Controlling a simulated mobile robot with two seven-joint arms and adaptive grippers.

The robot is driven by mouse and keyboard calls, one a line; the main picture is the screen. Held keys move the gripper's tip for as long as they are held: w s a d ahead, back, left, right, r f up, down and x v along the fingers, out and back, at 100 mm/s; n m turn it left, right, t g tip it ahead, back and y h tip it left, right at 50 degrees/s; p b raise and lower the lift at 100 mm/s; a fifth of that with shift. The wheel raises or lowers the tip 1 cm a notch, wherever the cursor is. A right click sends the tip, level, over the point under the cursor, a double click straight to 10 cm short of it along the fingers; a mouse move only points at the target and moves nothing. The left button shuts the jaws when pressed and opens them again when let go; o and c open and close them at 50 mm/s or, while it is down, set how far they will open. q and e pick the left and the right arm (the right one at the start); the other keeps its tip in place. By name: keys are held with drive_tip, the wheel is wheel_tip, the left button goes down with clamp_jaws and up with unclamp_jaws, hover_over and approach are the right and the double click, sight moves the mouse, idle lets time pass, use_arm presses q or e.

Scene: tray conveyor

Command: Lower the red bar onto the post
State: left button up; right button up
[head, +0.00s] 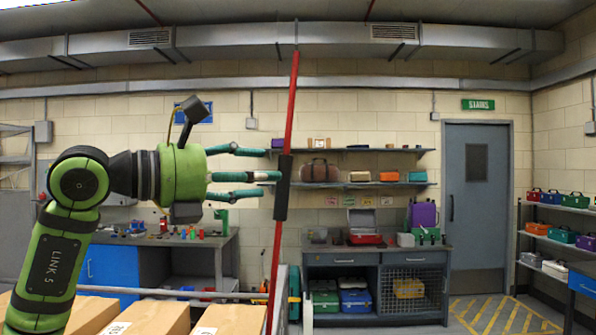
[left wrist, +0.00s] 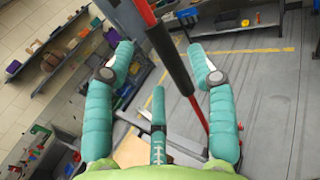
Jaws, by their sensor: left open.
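The red bar (head: 291,100) stands nearly upright and leans slightly, its top to the right, with a black grip sleeve (head: 283,187) around its middle. My left gripper (head: 268,172) is open, its teal fingers reaching from the left to the sleeve. In the left wrist view the bar's black sleeve (left wrist: 170,58) runs through the gap between the spread fingers. I cannot tell whether any finger touches it. The bar's lower end goes out of the head view at the bottom. I cannot make out the post with certainty. My right gripper is not in view.
Cardboard boxes (head: 150,317) stand in a row at the lower left, close below my left arm. A grey workbench (head: 375,257) with a red toolbox (head: 364,226) stands behind the bar. Wall shelves (head: 385,184) hang above it. Clear floor lies before the door at right.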

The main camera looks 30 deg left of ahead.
sight(285, 221)
use_arm(q)
drive_tip(key=p+x, duration=0.2)
drive_tip(key=x, duration=0.1)
drive_tip(key=shift+w+d+r, duration=0.15)
drive_tip(key=shift+w+r, duration=0.1)
drive_tip(key=shift+w, duration=0.05)
drive_tip(key=shift+w+d+f, duration=0.2)
drive_tip(key=shift+w+d, duration=0.2)
drive_tip(key=shift+w, duration=0.35)
drive_tip(key=shift+s+a, duration=0.15)
drive_tip(key=shift+s, duration=0.05)
clamp_jaws()
